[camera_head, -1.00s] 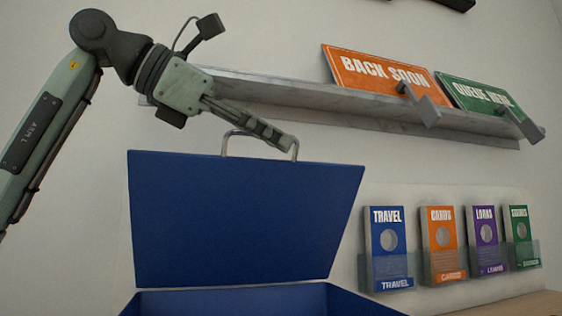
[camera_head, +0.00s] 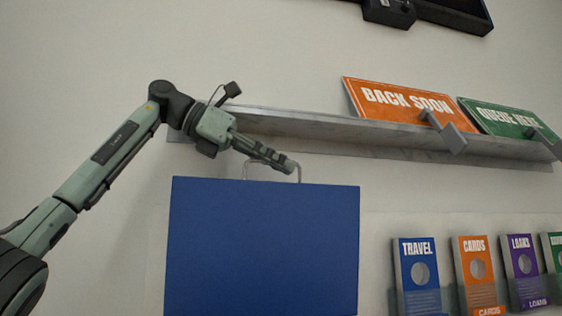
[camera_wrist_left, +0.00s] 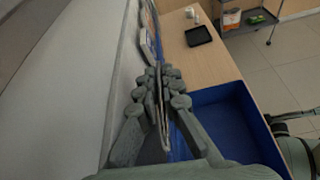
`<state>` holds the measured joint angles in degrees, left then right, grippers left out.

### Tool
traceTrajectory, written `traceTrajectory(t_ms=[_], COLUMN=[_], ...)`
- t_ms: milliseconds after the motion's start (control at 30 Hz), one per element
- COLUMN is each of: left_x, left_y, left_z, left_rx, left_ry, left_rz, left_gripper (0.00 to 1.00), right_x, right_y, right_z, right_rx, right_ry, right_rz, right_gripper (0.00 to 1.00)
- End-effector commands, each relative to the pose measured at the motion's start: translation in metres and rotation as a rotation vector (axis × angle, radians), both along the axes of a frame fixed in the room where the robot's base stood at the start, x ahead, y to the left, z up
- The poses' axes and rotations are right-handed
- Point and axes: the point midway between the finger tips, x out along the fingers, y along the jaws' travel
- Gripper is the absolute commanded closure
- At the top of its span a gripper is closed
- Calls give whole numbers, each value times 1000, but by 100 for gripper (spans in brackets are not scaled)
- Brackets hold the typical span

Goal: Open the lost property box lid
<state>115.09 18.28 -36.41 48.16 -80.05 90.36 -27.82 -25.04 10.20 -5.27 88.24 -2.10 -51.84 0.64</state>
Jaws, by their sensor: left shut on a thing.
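The lost property box's blue lid (camera_head: 265,250) stands raised, its broad face toward me in the head view. A metal loop handle (camera_head: 299,174) sits on its top edge. My left gripper (camera_head: 289,167) is at this handle, shut on it, its fingers partly covering it. In the left wrist view the left gripper's fingers (camera_wrist_left: 160,95) are closed together around the lid's edge area, and the open blue box (camera_wrist_left: 222,112) shows below to the right. In the head view the box body is out of the picture.
A wall shelf (camera_head: 310,127) with an orange "BACK SOON" sign (camera_head: 405,101) and a green sign (camera_head: 500,120) runs just above and behind the gripper. Leaflet holders (camera_head: 420,275) stand right of the lid. A black tray (camera_wrist_left: 198,36) lies on the wooden counter (camera_wrist_left: 205,65).

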Motion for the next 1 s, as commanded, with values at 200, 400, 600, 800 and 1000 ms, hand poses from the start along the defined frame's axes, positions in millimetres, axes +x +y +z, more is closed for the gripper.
traceTrajectory(t_ms=[200, 400, 600, 800, 1000], left_x=[1, 1, 1, 0, -8], left_y=[0, 0, 0, 2, 25], left_z=[-2, -2, -1, 1, 11], left_rx=[2, 2, 2, 1, -1], left_ry=[2, 2, 1, 1, 1], left_rz=[2, 2, 2, 1, 6], left_gripper=[100, 80, 72, 72, 72], right_x=[0, 0, 0, -1, -1], right_y=[0, 0, 0, 0, 0], right_z=[0, 0, 0, 1, 0], right_rx=[0, 0, 0, 0, 0], right_ry=[0, 0, 0, 1, 0], right_rz=[0, 0, 0, 0, 0], right_gripper=[60, 60, 60, 60, 60])
